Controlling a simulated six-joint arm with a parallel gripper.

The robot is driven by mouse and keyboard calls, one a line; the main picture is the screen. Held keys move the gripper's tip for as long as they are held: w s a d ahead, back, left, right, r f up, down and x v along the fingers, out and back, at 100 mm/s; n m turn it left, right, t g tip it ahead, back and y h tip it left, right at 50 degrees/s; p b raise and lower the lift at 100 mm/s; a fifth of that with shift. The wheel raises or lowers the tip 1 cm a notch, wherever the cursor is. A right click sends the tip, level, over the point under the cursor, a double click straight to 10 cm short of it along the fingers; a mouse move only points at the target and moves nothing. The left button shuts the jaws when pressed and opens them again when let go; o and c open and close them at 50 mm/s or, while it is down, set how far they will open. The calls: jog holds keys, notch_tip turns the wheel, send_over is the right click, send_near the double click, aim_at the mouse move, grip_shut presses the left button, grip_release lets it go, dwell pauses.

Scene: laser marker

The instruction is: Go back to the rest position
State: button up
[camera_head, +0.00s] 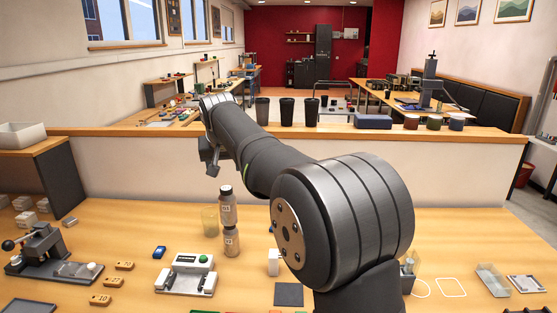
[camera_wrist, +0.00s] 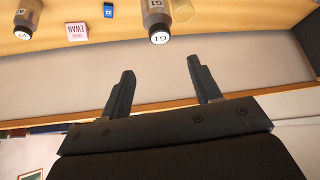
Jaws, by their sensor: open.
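My gripper (camera_wrist: 164,92) is open and empty in the wrist view, with its two dark fingers apart and the pale partition behind them. In the head view my gripper (camera_head: 211,165) is at the end of my raised arm, left of centre, above the wooden table (camera_head: 130,225). Nothing is between the fingers. Two bottles (camera_head: 228,208) with dark caps stand below and to the right of it in the head view, one in front of the other. The wrist view also shows labelled bottles (camera_wrist: 155,15), apart from the fingers.
A white device with a green button (camera_head: 190,272), a lever press (camera_head: 45,250), several numbered wooden tags (camera_head: 123,265) and a dark square plate (camera_head: 289,294) are on the table. A glass (camera_head: 209,220) stands beside the bottles. A wood-topped partition (camera_head: 150,132) runs behind the table.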

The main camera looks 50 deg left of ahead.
aim_at(226, 187)
jog(key=x, duration=1.1)
jog(key=shift+f, duration=0.4)
jog(key=shift+w+a+r, duration=0.1)
jog(key=shift+a+r, duration=0.1)
jog(key=shift+r, duration=0.15)
jog(key=shift+d+r, duration=0.1)
jog(key=shift+r, duration=1.5)
